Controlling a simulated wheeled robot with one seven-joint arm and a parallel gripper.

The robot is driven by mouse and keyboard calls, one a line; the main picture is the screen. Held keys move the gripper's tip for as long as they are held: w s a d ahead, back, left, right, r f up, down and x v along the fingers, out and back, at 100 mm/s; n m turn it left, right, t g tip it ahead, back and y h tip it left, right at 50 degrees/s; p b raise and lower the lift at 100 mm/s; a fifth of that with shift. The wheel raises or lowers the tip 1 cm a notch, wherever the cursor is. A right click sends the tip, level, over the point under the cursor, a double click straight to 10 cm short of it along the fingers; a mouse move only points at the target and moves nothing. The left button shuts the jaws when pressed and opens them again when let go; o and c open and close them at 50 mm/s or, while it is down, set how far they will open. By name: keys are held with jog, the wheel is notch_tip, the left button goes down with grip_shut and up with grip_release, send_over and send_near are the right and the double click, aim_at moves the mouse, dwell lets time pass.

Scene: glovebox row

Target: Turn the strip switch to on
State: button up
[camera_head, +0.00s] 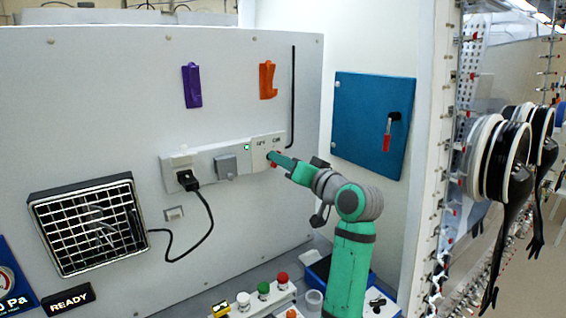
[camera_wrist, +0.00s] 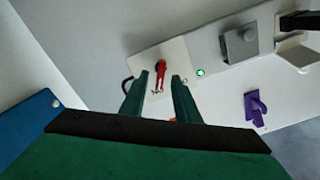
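The white power strip (camera_head: 207,163) is fixed on the grey wall panel. At its right end is a switch plate (camera_head: 259,146) with small lettering. The red switch lever (camera_wrist: 161,73) shows on this plate in the wrist view. A small green lamp (camera_head: 247,147) is lit beside the plate, and it also shows in the wrist view (camera_wrist: 200,72). My gripper (camera_head: 270,157) is at the plate. In the wrist view my gripper's (camera_wrist: 161,76) fingers are apart, one on each side of the lever. Contact and which label the lever points to cannot be told.
A black plug (camera_head: 187,180) sits in the strip, its cord running to a grilled fan box (camera_head: 90,224). A grey socket cover (camera_head: 226,167) is nearby. Purple (camera_head: 192,86) and orange (camera_head: 267,80) hooks hang above. A blue door (camera_head: 365,125) is right; coloured buttons (camera_head: 263,290) are below.

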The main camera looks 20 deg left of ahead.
jog(key=v, duration=1)
jog(key=shift+s+d, duration=0.25)
jog(key=shift+s, duration=0.05)
jog(key=shift+f, duration=0.1)
dwell(0.4)
